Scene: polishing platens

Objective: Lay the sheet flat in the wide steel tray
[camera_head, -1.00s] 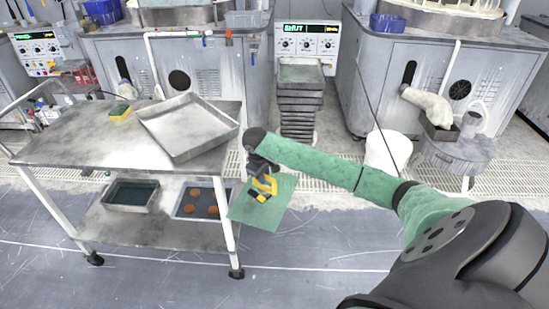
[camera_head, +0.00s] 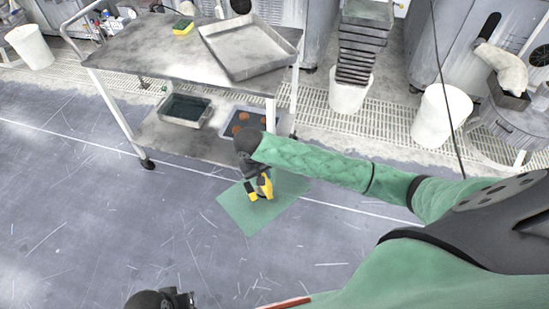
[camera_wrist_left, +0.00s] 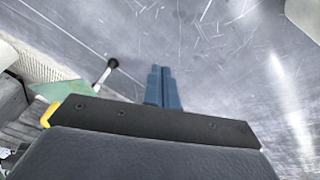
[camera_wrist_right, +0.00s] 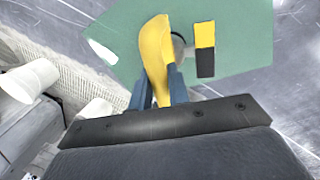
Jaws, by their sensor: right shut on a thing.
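The green sheet (camera_head: 285,208) is held out over the floor in front of the trolley, on a yellow and black handled tool (camera_head: 265,184). My right gripper (camera_head: 258,178) is above the sheet and shut on the tool's yellow handle, which also shows in the right wrist view (camera_wrist_right: 154,50). The contact between tool and sheet is mostly hidden. The wide steel tray (camera_head: 250,45) sits empty and skewed on the trolley's top shelf, beyond the sheet. My left gripper is shut and empty in the left wrist view (camera_wrist_left: 164,70); its arm barely shows at the head view's bottom edge.
The trolley (camera_head: 150,55) has a yellow-green sponge (camera_head: 183,26) on top. Its lower shelf holds a dark tray (camera_head: 185,110) and a tray with brown discs (camera_head: 240,122). Stacked trays (camera_head: 360,45) and white buckets (camera_head: 440,115) stand at right. Floor at left is clear.

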